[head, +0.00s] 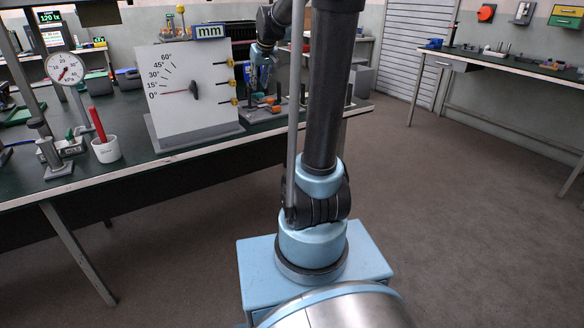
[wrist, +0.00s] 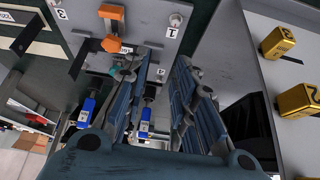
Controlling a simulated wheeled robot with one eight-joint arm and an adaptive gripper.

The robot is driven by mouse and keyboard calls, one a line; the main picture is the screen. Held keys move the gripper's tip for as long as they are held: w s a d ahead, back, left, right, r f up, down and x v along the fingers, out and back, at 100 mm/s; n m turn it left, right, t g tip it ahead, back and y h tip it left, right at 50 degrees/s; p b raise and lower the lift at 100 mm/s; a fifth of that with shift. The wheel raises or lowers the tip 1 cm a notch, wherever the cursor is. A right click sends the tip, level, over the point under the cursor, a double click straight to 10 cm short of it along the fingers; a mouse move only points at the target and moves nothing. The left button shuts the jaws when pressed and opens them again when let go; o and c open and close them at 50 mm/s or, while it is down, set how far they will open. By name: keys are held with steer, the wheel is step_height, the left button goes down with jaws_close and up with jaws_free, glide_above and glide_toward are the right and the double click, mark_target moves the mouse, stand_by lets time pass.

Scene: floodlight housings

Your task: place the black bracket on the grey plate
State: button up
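A grey plate (wrist: 140,22) with numbered labels, screws and orange pieces lies at the top of the wrist view. A thin black bent piece (wrist: 84,56), which looks like the black bracket, shows at its left edge; I cannot tell whether it touches the plate. In the head view my gripper (head: 260,74) is small, above the bench behind my arm. The bracket cannot be made out there.
The dial board (head: 190,92) with gold knobs (wrist: 278,42) stands close beside my gripper. A white cup (head: 106,150) with a red pen and a round gauge (head: 65,69) are on the bench (head: 185,152). Blue-handled tools (wrist: 86,109) show near the left finger. Floor at right is clear.

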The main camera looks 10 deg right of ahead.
steer(key=s+d+f+m+g, duration=0.1)
steer(key=s+f, duration=0.5)
steer(key=s, duration=0.7)
steer(key=s+d+f+m+g+h, duration=0.1)
steer(key=s+f, duration=0.5)
steer(key=s, duration=0.7)
steer(key=s+d+f+g, duration=0.1)
steer(key=s+f, duration=0.5)
steer(key=s, duration=0.7)
steer(key=shift+d+f+m+h, duration=0.2)
steer(key=shift+d+m+h, duration=0.15)
steer(key=shift+d, duration=0.4)
steer(key=shift+w+f, duration=0.2)
steer(key=shift+w, duration=0.25)
